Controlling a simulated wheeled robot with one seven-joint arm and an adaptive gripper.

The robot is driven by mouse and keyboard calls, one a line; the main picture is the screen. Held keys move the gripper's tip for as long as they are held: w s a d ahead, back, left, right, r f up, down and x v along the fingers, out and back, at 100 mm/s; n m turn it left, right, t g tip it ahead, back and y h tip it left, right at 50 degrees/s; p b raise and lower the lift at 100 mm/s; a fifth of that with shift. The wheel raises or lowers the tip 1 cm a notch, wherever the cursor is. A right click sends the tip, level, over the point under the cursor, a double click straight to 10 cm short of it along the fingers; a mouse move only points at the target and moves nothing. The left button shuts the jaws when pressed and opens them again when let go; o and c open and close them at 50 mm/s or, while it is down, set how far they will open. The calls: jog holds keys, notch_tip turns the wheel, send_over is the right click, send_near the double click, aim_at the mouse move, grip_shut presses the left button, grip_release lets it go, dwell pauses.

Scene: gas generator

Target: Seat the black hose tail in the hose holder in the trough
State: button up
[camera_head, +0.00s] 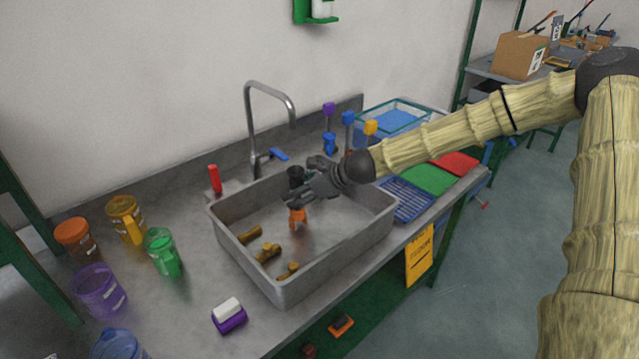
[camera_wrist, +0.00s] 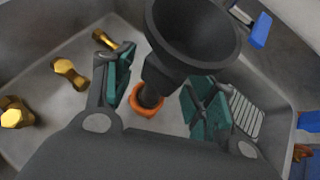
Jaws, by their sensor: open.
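The black hose tail (camera_head: 296,174) stands over the trough; in the wrist view its wide funnel mouth (camera_wrist: 195,32) faces up and its narrow end points down. The orange hose holder (camera_head: 298,215) stands on the floor of the grey trough (camera_head: 290,288). In the wrist view the narrow end appears inside the orange ring (camera_wrist: 147,110); how deep it sits is hidden. My gripper (camera_head: 303,184) is open, with its green-padded fingers (camera_wrist: 160,88) on either side of the hose tail's narrow part and visible gaps to both.
Several brass fittings (camera_head: 268,252) lie in the trough's left part. A tap (camera_head: 250,125) with a blue lever (camera_head: 279,154) stands behind. Coloured jars (camera_head: 163,252) stand at left; a blue rack (camera_head: 405,199) and coloured mats (camera_head: 428,178) lie at right.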

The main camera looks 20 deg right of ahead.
jog(key=v, duration=1.1)
dwell(0.3)
dwell(0.5)
